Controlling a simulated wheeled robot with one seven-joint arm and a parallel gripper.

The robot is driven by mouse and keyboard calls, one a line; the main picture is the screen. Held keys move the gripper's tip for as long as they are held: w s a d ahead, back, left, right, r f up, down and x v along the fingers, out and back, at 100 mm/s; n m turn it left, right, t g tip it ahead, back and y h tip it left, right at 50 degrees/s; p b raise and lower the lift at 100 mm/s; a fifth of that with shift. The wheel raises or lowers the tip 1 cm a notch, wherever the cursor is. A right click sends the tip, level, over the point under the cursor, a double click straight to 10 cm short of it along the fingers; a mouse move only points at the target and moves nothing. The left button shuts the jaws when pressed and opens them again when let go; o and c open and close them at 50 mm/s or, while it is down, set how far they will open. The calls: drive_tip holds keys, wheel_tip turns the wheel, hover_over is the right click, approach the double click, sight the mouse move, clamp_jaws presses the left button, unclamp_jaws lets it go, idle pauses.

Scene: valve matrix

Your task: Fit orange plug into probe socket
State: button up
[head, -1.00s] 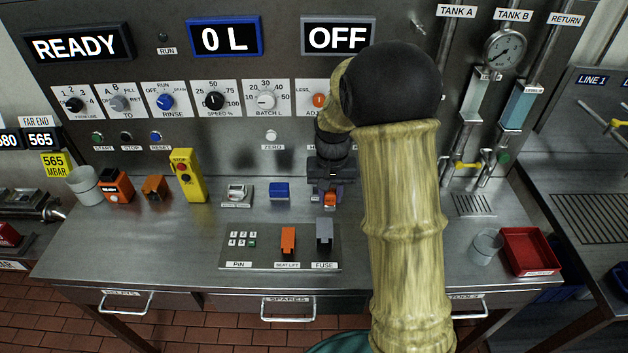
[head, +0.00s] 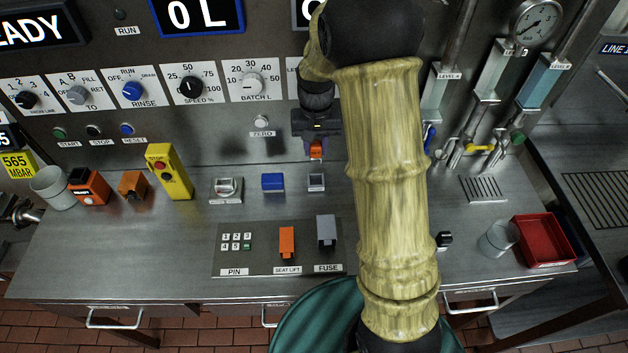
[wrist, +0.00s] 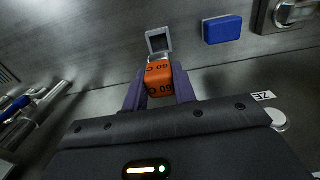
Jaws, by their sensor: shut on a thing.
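My gripper (head: 316,146) is shut on the orange plug (head: 316,151) and holds it above the worktop, in front of the panel wall. In the wrist view the orange plug (wrist: 160,78) sits between the purple fingers of my gripper (wrist: 160,90), with dark lettering on its faces. A small grey square socket (head: 317,182) stands on the worktop just below the plug; it also shows just beyond the plug in the wrist view (wrist: 158,41). I take this to be the probe socket, but no label is readable. The plug looks apart from it in the head view.
A blue block (head: 272,182) and a grey fitting (head: 226,188) stand left of the socket. The plate with the orange seat lift lever (head: 287,243) and grey fuse lever (head: 326,232) lies in front. A glass (head: 498,238) and red tray (head: 543,240) stand right.

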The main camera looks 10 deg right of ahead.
sight(316, 163)
drive_tip(key=shift+s, duration=0.15)
wheel_tip(316, 163, down, 6)
drive_tip(key=shift+f+p, duration=0.1)
drive_tip(key=shift+p, duration=0.35)
drive_tip(key=shift+f+p, duration=0.3)
drive_tip(key=shift+f, duration=1.55)
drive_tip(key=shift+f, duration=0.2)
drive_tip(key=o, duration=1)
drive_tip(key=shift+r, duration=0.1)
